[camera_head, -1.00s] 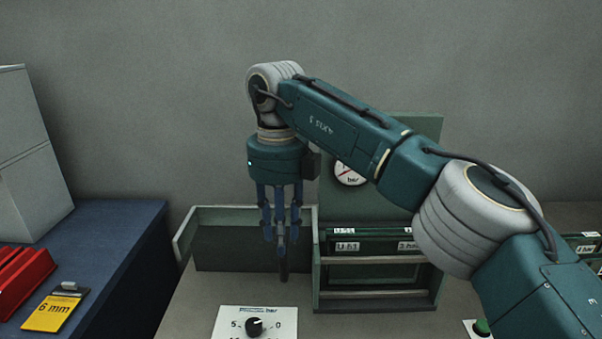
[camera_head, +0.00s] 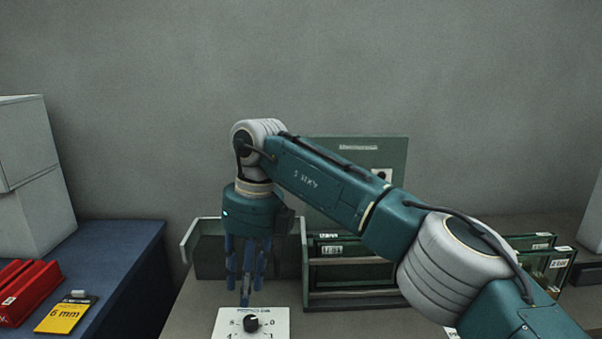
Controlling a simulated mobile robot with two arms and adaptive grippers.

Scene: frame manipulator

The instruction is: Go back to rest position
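My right gripper (camera_head: 246,297) hangs fingers down at the end of the teal and grey arm that comes in from the right. Its blue fingers show in front of the open grey-green tray (camera_head: 208,258), just behind the white dial panel (camera_head: 274,322) in the picture. The fingers overlap, so their opening is unclear; I see no object between them. Whether the fingertips touch anything cannot be told. My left gripper is not in view.
A green rack (camera_head: 352,294) with labelled frames stands on the bench, partly hidden by my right arm. A green board (camera_head: 330,150) rises behind it. More frames (camera_head: 535,243) stand at right. A blue table (camera_head: 125,245) at left holds red holders (camera_head: 35,290) and grey boxes (camera_head: 35,210).

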